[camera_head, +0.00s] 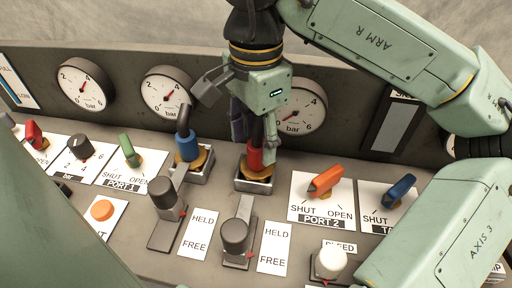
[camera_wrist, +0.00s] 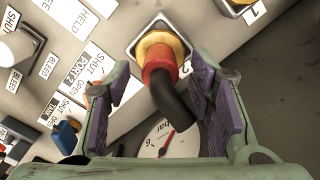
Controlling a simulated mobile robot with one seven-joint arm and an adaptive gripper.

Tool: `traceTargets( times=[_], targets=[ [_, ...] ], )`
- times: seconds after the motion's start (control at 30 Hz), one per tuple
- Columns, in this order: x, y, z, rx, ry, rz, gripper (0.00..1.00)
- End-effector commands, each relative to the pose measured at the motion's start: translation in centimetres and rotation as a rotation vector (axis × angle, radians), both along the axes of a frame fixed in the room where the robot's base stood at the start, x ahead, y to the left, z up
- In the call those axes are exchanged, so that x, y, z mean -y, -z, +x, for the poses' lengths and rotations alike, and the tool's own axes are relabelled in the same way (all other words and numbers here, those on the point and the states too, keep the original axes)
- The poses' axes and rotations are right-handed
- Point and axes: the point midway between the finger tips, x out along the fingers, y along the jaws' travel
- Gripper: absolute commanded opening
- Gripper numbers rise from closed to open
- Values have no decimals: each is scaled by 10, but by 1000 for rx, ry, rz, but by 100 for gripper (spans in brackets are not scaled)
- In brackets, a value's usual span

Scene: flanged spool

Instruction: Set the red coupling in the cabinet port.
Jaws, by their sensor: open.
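The red coupling (camera_head: 255,159) stands upright at the brass-coloured cabinet port (camera_head: 254,185), the one nearer PORT 2. In the wrist view the red coupling (camera_wrist: 160,64) meets the yellow port ring (camera_wrist: 158,38), with a black hose bending from its other end. How deep it sits cannot be told. My gripper (camera_head: 256,140) is directly above and around the coupling. In the wrist view my open gripper (camera_wrist: 160,84) has one purple-padded finger on each side of the coupling and hose, with visible gaps. The fingers partly hide the hose in the head view.
A blue coupling (camera_head: 187,147) stands in the left port, its hose close to my gripper. A grey lever (camera_head: 235,237) is in front of the red coupling's port, beside a HELD/FREE label. An orange handle (camera_head: 326,180) is to the right. Gauges line the back panel.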

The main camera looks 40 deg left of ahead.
Motion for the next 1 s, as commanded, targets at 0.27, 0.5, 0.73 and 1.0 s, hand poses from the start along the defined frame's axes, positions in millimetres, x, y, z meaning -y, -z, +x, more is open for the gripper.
traceTargets(
  times=[0.27, 0.5, 0.73, 1.0],
  targets=[
    [0, -61, 0, 2, 2, 0, 49],
    [0, -87, 0, 0, -1, -1, 49],
    [0, -89, 0, -1, -1, 0, 49],
    [0, -89, 0, -1, -1, 0, 49]
  ],
)
